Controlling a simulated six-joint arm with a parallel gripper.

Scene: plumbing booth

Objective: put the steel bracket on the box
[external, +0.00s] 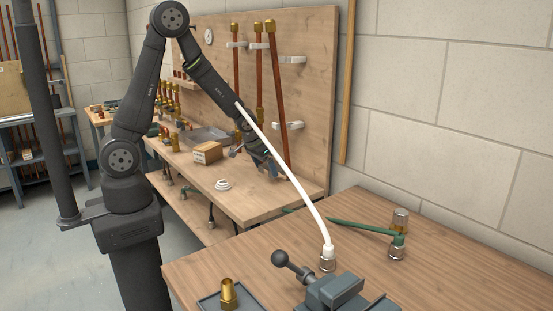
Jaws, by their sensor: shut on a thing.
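A small brown cardboard box (207,152) sits on the rear wooden bench, in front of a grey tray. My gripper (268,165) is low over the same bench, to the right of the box and apart from it. It points down and to the right. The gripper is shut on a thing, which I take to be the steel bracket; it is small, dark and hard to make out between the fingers. The curved white hose crosses in front of the arm's end and partly hides it.
A white hose (290,176) arcs up from a fitting on the front bench (450,275). A pegboard with copper pipes (277,90) stands behind my gripper. A white coiled piece (222,185) lies near the bench's front edge.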

